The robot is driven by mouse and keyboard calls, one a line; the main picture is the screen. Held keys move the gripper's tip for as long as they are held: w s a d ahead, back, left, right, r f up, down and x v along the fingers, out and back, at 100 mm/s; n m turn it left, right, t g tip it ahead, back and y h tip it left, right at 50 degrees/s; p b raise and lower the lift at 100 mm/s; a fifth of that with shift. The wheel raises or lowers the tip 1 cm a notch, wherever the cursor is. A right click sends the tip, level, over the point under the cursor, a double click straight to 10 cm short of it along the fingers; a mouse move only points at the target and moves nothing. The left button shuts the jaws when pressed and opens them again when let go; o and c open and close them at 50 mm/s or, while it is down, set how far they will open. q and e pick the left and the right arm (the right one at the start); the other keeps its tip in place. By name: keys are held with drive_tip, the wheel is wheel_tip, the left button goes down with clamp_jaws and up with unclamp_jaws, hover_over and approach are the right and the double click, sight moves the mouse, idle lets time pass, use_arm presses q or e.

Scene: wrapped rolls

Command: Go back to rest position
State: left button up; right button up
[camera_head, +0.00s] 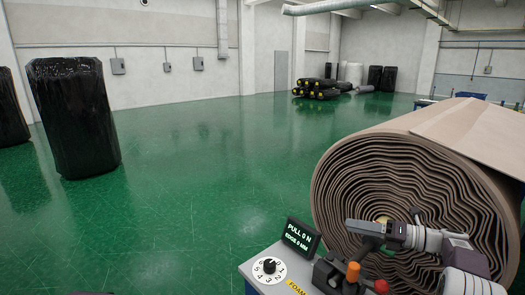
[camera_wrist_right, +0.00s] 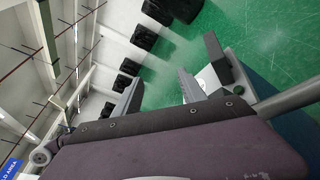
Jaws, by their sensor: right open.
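My right gripper (camera_head: 362,234) is at the lower right of the head view, in front of the end face of a large brown wound roll (camera_head: 345,175). I cannot tell whether it touches the roll. In the right wrist view my right gripper (camera_wrist_right: 162,90) has its jaws apart, with nothing seen between them. My left gripper is not in view.
A small console with a display (camera_head: 301,236), a white dial (camera_head: 269,269) and orange-topped controls (camera_head: 353,271) stands below the gripper. A black wrapped roll (camera_head: 75,118) stands at left. Wrapped rolls (camera_head: 322,88) lie far back. The green floor (camera_head: 200,170) between is clear.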

drive_tip(key=s+a+r+n+g+p, duration=0.1)
drive_tip(key=a+r+n+g+p, duration=0.15)
drive_tip(key=a+r, duration=0.45)
drive_tip(key=s+a+f+n+g+h+p, duration=0.35)
drive_tip(key=s+a+n, duration=0.25)
drive_tip(key=s+a, duration=0.65)
drive_tip(key=s+f+n+g+h+p, duration=0.2)
drive_tip(key=s+f+n+h+p, duration=0.15)
drive_tip(key=s+n+h, duration=0.4)
use_arm(q)
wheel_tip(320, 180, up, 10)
drive_tip(key=b, duration=0.1)
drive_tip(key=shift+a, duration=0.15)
use_arm(e)
drive_tip(key=s+d+f+n+h, duration=0.1)
drive_tip(key=s+d+f+n, duration=0.3)
drive_tip(key=n, duration=0.4)
drive_tip(key=s+d+f+n+t+h, duration=0.1)
drive_tip(key=s+d+f+n+h, duration=0.1)
drive_tip(key=d+f+n, duration=0.3)
drive_tip(key=s+n, duration=0.1)
drive_tip(key=n, duration=0.3)
drive_tip(key=shift+s+d+f+h, duration=0.2)
drive_tip(key=shift+s+h, duration=0.1)
drive_tip(key=shift+s, duration=0.1)
